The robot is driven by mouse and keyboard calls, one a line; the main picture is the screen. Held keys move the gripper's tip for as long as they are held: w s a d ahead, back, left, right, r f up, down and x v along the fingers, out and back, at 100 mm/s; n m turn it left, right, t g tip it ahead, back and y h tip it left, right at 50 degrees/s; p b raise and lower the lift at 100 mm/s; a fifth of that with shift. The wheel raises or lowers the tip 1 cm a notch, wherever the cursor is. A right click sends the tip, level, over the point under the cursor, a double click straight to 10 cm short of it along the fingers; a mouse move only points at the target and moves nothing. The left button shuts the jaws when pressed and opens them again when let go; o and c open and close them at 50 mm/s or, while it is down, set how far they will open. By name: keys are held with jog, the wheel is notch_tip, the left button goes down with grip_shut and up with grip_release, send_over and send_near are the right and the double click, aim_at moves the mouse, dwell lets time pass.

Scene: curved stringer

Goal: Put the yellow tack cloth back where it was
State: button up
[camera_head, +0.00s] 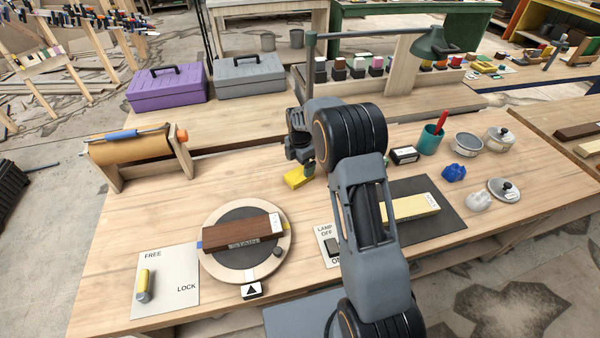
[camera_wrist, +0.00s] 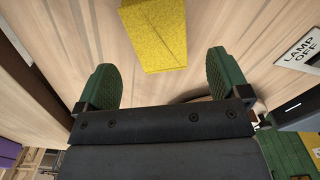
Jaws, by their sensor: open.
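The yellow tack cloth (camera_head: 297,178) lies on the wooden bench, left of my arm in the head view. It looks like a folded yellow block. In the wrist view the yellow tack cloth (camera_wrist: 154,35) is beyond the fingertips, between their lines, and its far part is cut off by the frame edge. My gripper (camera_wrist: 160,80) is open, with two green pads apart and nothing between them. In the head view my gripper (camera_head: 306,166) is close to the cloth, partly hidden behind my own wrist.
A round turntable (camera_head: 212,268) holds a dark wood piece (camera_head: 236,232) at the front. A dark mat (camera_head: 446,218) with a pale wood strip (camera_head: 410,207) lies right of my arm. Blue (camera_head: 454,173) and white (camera_head: 478,201) crumpled cloths lie further right. Bare bench surrounds the yellow cloth.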

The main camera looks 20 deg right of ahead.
aim_at(300, 174)
jog(key=s+r+m+t, duration=0.2)
jog(key=s+r+m, duration=0.9)
jog(key=r, duration=0.5)
jog(key=s+m+t, duration=0.1)
jog(key=s+m, duration=1)
jog(key=s, duration=0.5)
jog(key=shift+s+a+f+t, duration=0.15)
jog(key=shift+s+f+t, duration=0.15)
jog(key=shift+s+t, duration=0.1)
jog(key=shift+c, duration=0.2)
